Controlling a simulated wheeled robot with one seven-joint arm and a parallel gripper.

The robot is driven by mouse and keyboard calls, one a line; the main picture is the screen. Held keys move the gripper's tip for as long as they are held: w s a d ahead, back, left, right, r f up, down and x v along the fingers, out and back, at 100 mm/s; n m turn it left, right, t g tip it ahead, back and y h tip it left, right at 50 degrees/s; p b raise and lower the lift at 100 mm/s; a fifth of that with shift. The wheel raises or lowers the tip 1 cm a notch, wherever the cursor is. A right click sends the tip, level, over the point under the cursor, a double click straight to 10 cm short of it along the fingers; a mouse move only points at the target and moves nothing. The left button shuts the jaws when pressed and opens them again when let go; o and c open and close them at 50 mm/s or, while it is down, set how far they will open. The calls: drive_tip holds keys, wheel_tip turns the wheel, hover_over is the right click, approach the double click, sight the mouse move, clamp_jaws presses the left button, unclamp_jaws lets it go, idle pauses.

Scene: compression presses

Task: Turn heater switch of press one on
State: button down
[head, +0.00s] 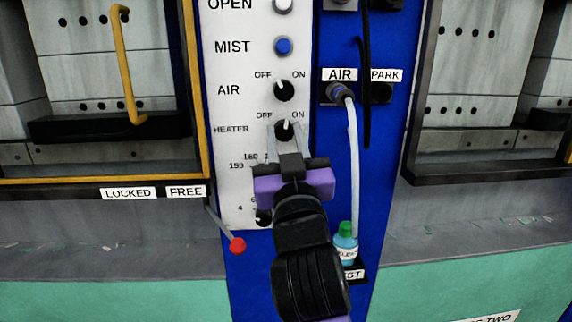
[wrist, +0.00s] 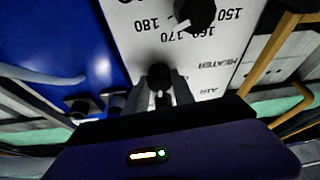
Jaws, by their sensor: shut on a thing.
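The heater switch (head: 285,129) is a black round knob on the white panel, below the air switch (head: 284,91), with OFF at its upper left and ON at its upper right. Its white mark points roughly upward; I cannot tell its exact setting. My gripper (head: 286,138) reaches up from below, with one finger on each side of the heater switch, shut on it. In the wrist view, which is upside down, the heater switch (wrist: 160,75) sits between the fingertips of my gripper (wrist: 161,92). My gripper and arm hide part of the panel below.
A temperature dial shows in the wrist view (wrist: 195,13). Right of the panel, a pale hose (head: 353,165) hangs from the AIR port. A green-capped bottle (head: 346,242) stands below. A red-knobbed lever (head: 237,244) sticks out at the lower left. A yellow-framed press door (head: 191,90) is at left.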

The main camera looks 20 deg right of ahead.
drive_tip(key=m+b, duration=0.1)
drive_tip(key=m+h+b, duration=0.1)
drive_tip(key=b, duration=0.1)
drive_tip(key=m+b, duration=0.1)
drive_tip(key=m, duration=0.1)
drive_tip(key=shift+a+f+g+h, duration=0.15)
drive_tip(key=shift+f+g+h, duration=0.15)
drive_tip(key=shift+h, duration=0.1)
drive_tip(key=shift+r+m+g+h+b, duration=0.15)
drive_tip(key=shift+m+g+h+b, duration=0.15)
drive_tip(key=shift+m+h+b, duration=0.55)
drive_tip(key=shift+r+m+b, duration=0.1)
drive_tip(key=shift+m+b, duration=0.2)
drive_tip(key=shift+m, duration=0.15)
drive_tip(key=c, duration=1.1)
unclamp_jaws()
drive_tip(key=shift+o, duration=0.2)
drive_tip(key=shift+y, duration=0.25)
drive_tip(key=v, duration=0.7)
drive_tip(key=shift+s, duration=0.35)
drive_tip(key=shift+a, duration=0.15)
